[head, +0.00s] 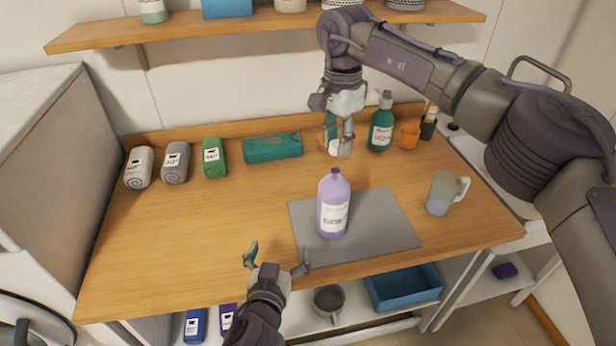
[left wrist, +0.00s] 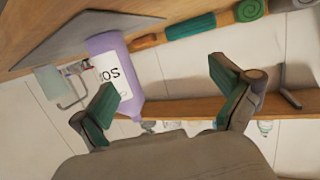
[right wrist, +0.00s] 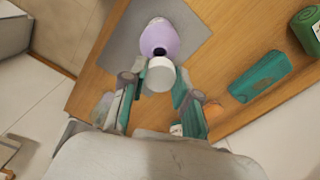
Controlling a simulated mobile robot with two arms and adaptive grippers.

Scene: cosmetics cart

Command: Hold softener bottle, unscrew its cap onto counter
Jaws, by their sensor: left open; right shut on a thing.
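The lavender softener bottle (head: 333,205) stands upright on the grey mat (head: 385,225), its neck bare. The right wrist view shows the bottle (right wrist: 163,32) with a dark open mouth. My right gripper (head: 338,146) is shut on the white cap (right wrist: 160,75), in the air above and behind the bottle, apart from it. My left gripper (head: 277,260) is open and empty at the counter's front edge, left of the bottle and not touching it. The left wrist view shows the bottle (left wrist: 112,72) beyond the left fingers.
On the wooden counter (head: 190,260), several rolled towels (head: 175,162) and a teal case (head: 272,147) lie at the back left. A green pump bottle (head: 382,125) and orange cup (head: 410,134) stand at the back right, a mug (head: 443,192) at right. The left counter area is clear.

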